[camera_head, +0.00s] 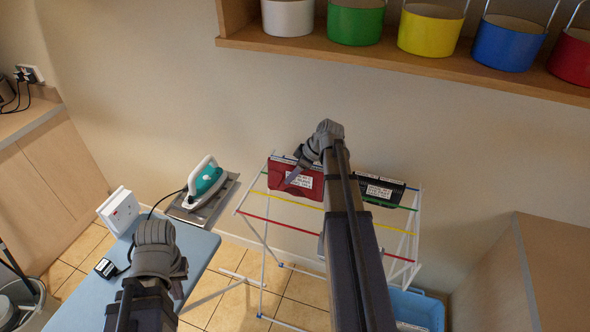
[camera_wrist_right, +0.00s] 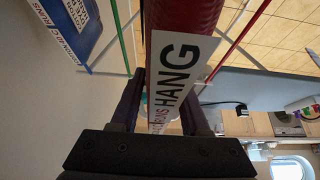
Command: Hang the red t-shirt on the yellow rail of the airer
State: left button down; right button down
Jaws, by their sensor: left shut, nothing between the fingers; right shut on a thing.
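The red t-shirt (camera_head: 287,187) appears as a folded red piece with a white label, above or against the back part of the airer (camera_head: 270,165). My right gripper (camera_head: 299,172) is shut on it. In the right wrist view, the red cloth (camera_wrist_right: 183,17) and its label reading "HANG" lie at the fingers. The yellow rail (camera_head: 282,200) runs along the shirt's lower edge in the head view. I cannot tell whether the shirt touches it. My right arm hides the rail's middle. My left gripper (camera_head: 172,272) is shut and empty over the ironing board.
A dark labelled piece (camera_head: 380,190) hangs at the airer's back right, by the green rail (camera_head: 390,205). The red rail (camera_head: 270,219) is nearest. An iron (camera_head: 207,183) stands left of the airer. A blue crate (camera_head: 420,305) is below right. A shelf with coloured buckets (camera_head: 430,32) is above.

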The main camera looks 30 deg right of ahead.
aim_at(301, 196)
jog(key=shift+s+a+f+b, duration=0.15)
jog(key=shift+s+a, duration=0.35)
jog(key=shift+a, duration=0.1)
jog(key=shift+s+a+f+b, duration=0.1)
jog(key=shift+s+a+b, duration=0.05)
jog(key=shift+s+a, duration=0.4)
notch_tip(301, 196, down, 13)
jog(key=b, duration=1.2)
jog(key=shift+r+b, duration=0.2)
jog(key=shift+b, duration=0.1)
jog(key=shift+w, duration=0.1)
jog(key=shift+c, duration=1.5)
grip_release()
jog(key=shift+r, duration=0.1)
jog(key=p+v, duration=0.6)
jog(key=v, duration=0.1)
jog(key=shift+r+p, duration=0.15)
jog(key=shift+p, duration=0.15)
jog(key=shift+d+r, duration=0.1)
jog(key=shift+d, duration=0.05)
